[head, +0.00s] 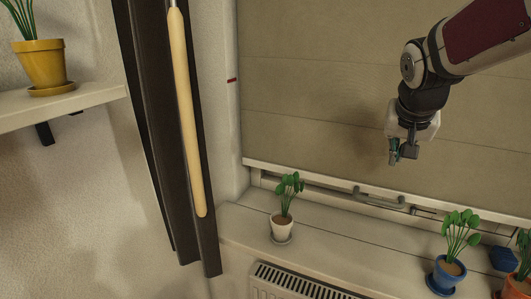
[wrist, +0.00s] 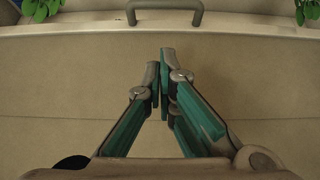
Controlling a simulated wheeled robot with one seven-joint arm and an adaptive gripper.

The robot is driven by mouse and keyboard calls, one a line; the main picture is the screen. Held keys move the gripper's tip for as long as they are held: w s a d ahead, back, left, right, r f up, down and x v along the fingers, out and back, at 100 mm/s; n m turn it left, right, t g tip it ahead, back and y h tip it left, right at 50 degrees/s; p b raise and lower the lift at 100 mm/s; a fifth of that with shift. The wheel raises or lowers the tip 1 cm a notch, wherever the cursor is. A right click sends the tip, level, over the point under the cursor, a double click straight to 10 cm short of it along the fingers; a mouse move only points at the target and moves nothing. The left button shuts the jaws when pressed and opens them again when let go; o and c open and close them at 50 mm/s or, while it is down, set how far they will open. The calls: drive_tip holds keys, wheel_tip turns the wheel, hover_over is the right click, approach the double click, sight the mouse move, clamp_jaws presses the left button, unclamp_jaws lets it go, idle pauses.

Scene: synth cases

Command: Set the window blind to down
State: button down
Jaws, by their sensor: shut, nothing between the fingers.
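The window blind (head: 310,90) is a beige fabric sheet covering the window in the head view. Its pale bottom bar (head: 300,173) sits a little above the sill, with a narrow strip of window frame showing under it. A grey handle (head: 380,198) is at the bar; it also shows at the top of the wrist view (wrist: 165,20). My gripper (head: 403,157) is in front of the blind, above the handle and apart from it. In the wrist view its fingers (wrist: 165,65) are together with nothing between them.
On the sill (head: 335,243) stand a white-potted plant (head: 283,228), a blue-potted plant (head: 447,272) and a blue object (head: 503,259). A radiator (head: 290,280) is below. Dark panels (head: 150,130) and a wooden rod (head: 187,110) hang left. A shelf (head: 70,107) holds a yellow pot (head: 42,64).

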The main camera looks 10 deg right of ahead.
approach(385, 187)
wheel_tip(385, 187, down, 2)
drive_tip(key=w, duration=0.1)
wheel_tip(385, 187, down, 2)
drive_tip(key=shift+s+a+f, duration=0.1)
drive_tip(key=shift+a+f, duration=0.1)
drive_tip(key=shift+f, duration=0.5)
drive_tip(key=shift+s, duration=0.1)
